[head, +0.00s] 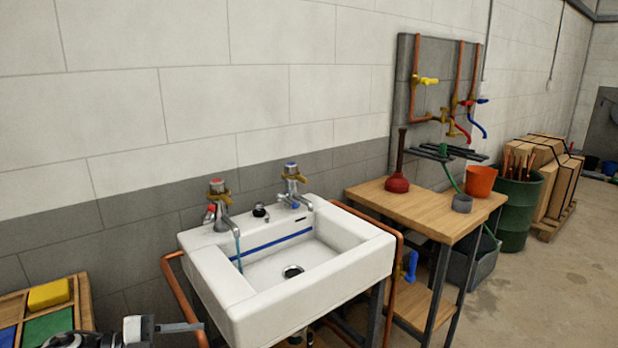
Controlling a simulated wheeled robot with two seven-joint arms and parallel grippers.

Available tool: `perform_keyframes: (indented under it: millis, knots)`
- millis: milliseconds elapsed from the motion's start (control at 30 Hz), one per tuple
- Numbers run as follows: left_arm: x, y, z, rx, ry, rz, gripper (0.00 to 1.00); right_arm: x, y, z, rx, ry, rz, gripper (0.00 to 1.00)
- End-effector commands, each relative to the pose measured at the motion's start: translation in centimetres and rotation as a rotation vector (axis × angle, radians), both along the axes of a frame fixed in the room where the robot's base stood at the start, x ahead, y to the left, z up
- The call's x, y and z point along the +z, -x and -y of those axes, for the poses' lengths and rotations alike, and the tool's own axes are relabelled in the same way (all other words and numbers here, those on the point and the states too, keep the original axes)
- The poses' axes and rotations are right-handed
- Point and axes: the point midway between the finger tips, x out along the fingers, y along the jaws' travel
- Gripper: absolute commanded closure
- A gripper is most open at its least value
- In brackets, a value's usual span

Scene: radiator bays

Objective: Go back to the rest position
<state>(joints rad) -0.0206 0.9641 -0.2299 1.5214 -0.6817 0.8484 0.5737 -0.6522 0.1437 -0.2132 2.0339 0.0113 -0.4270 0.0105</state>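Part of what looks like my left gripper (165,330) shows at the bottom left edge, low and in front of the wooden tray's right side. A pale block and one thin dark finger pointing right are visible. The rest is cut off by the frame, so its opening cannot be told. I see nothing held in the visible part. My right gripper is not in view.
A white sink (222,283) with two taps stands ahead; a thin blue streak hangs below the left spout. A wooden tray (84,300) with a yellow block (49,294) is left. A wooden bench (425,208) with a red plunger (397,184) is right. Floor (560,290) is open at far right.

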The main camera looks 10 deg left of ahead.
Motion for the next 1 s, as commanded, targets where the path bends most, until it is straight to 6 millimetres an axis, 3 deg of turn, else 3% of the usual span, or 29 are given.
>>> perform_keyframes:
  millis: [33,100,167,300,433,600,1000]
  knots:
    - [-1.9,0.8,3.5,0.103,0.131,-0.010,0.59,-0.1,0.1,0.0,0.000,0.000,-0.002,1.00]
    - [-3.7,1.6,6.3,0.288,0.262,-0.053,0.59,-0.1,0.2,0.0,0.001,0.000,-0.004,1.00]
    - [-5.6,2.8,8.0,0.455,0.346,-0.131,0.59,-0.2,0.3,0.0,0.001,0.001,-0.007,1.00]
    - [-10.4,7.4,11.1,0.783,0.450,-0.416,0.59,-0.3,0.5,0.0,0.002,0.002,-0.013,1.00]
    - [-13.3,12.0,13.6,0.946,0.468,-0.673,0.59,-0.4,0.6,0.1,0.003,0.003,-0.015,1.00]
    - [-14.5,14.9,15.4,1.007,0.465,-0.834,0.59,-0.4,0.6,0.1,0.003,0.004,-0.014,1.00]
    - [-14.7,15.1,15.5,1.011,0.462,-0.848,0.59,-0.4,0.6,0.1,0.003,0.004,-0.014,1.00]
